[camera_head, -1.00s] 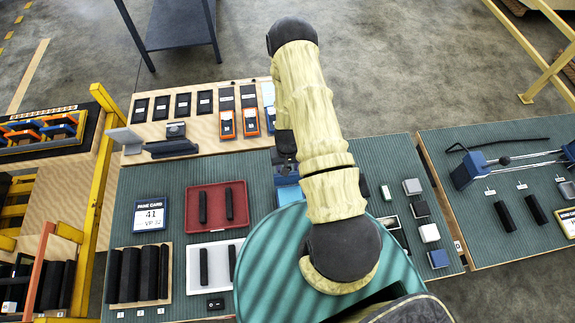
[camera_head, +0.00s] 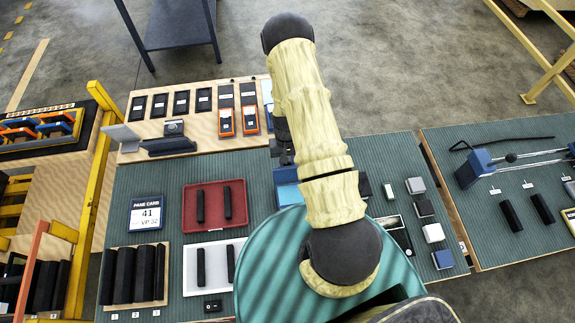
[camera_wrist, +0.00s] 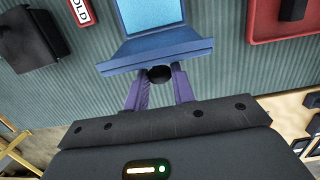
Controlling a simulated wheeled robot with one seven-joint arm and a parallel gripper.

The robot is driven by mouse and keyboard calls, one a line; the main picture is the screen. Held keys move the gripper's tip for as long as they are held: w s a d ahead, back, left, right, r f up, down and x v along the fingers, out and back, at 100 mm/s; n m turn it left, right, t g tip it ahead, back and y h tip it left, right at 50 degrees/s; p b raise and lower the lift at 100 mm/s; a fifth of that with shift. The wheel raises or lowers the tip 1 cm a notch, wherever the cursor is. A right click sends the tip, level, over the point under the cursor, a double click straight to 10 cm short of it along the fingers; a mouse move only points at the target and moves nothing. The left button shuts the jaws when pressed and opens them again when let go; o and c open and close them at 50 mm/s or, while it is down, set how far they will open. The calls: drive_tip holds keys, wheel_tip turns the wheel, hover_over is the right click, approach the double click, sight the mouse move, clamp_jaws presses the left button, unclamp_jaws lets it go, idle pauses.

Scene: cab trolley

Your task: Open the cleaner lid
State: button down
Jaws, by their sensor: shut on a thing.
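The cleaner (camera_head: 289,194) is a blue box on the green ribbed mat, partly hidden by my arm in the head view. In the wrist view its light-blue inner face (camera_wrist: 165,15) is exposed. A darker blue panel, seemingly the lid (camera_wrist: 155,55), stands along its edge on the gripper side, raised off that face. My gripper (camera_wrist: 160,84) has its purple fingers on either side of a round black knob (camera_wrist: 160,73) at the lid and is shut on it. In the head view the fingers are hidden behind my arm.
A red tray (camera_head: 189,208) and a white tray (camera_head: 190,268) with black bars lie left of the cleaner. Small blocks (camera_head: 433,232) lie to its right. A wooden board (camera_head: 222,152) with several devices is behind, left. A red-framed label (camera_wrist: 82,12) is beside the cleaner.

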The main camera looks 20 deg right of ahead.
drive_tip(key=shift+w+d+f, duration=0.1)
drive_tip(key=shift+w, duration=0.25)
drive_tip(key=c, duration=1.2)
unclamp_jaws()
drive_tip(key=shift+w, duration=0.1)
drive_tip(key=r+b, duration=0.2)
drive_tip(key=r, duration=0.3)
drive_tip(key=w+r+b, duration=0.1)
drive_tip(key=r, duration=0.5)
drive_tip(key=w+r+b, duration=0.1)
drive_tip(key=r+b, duration=0.1)
drive_tip(key=r, duration=0.4)
drive_tip(key=shift+d+r+b, duration=0.1)
drive_tip(key=shift+d+b, duration=0.2)
drive_tip(key=s+a+r+n+t+b, duration=0.1)
drive_tip(key=s+a+r, duration=0.1)
drive_tip(key=s, duration=0.2)
drive_tip(key=s+a+r+n+t+b, duration=0.1)
drive_tip(key=s+a+r, duration=0.2)
drive_tip(key=s, duration=0.2)
drive_tip(key=s+a+r+n+t+b, duration=0.1)
drive_tip(key=s+a+r+t, duration=0.1)
drive_tip(key=s+a, duration=0.1)
drive_tip(key=shift+s+a+r+b, duration=0.1)
drive_tip(key=shift+s+r+b, duration=0.1)
drive_tip(key=shift+s, duration=0.25)
drive_tip(key=shift+s+a+r+b, duration=0.1)
drive_tip(key=shift+s+r+b, duration=0.1)
drive_tip(key=shift+s, duration=0.2)
